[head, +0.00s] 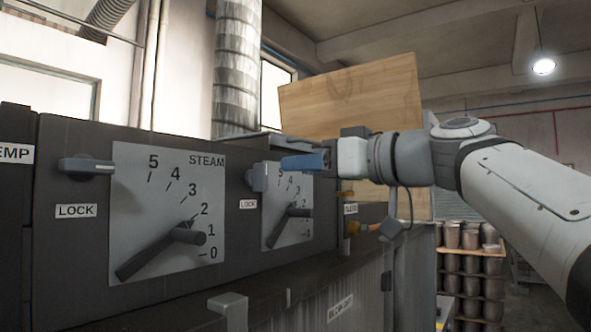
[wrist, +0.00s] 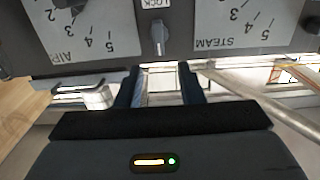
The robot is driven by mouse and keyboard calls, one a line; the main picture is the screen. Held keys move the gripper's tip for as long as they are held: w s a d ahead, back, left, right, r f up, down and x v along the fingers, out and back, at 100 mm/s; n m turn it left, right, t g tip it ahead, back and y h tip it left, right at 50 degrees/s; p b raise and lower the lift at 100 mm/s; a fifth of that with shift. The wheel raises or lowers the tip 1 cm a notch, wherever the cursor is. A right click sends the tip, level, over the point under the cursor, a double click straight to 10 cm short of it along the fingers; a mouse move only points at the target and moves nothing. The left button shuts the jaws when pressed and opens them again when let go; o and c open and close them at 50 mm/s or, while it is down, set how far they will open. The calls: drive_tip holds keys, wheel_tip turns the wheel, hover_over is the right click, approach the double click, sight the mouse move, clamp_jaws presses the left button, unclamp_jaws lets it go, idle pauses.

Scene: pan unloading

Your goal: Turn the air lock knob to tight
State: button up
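The air lock knob (head: 258,177) is a small grey-blue knob on the dark panel, left of the air dial (head: 287,213) and above a LOCK label. In the wrist view, which is upside down, the knob (wrist: 159,36) stands lengthwise up and down between the AIR dial (wrist: 68,30) and the STEAM dial (wrist: 243,25). My gripper (head: 303,161) has blue fingers and is just right of the knob in the head view. In the wrist view, my gripper (wrist: 160,84) is open and empty, its fingers apart, with the knob beyond the gap and no visible contact.
Another lock knob (head: 85,166) lies sideways left of the large STEAM dial (head: 165,215). A dial handle (head: 165,248) sticks out from that dial. A wooden board (head: 350,100) stands behind my wrist. A rack of metal pans (head: 470,260) is at right.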

sight(265, 166)
drive_tip(key=p+x, duration=0.3)
drive_tip(key=x, duration=0.4)
drive_tip(key=shift+w+a+r, duration=0.1)
drive_tip(key=shift+w+a, duration=0.05)
drive_tip(key=shift+a, duration=0.15)
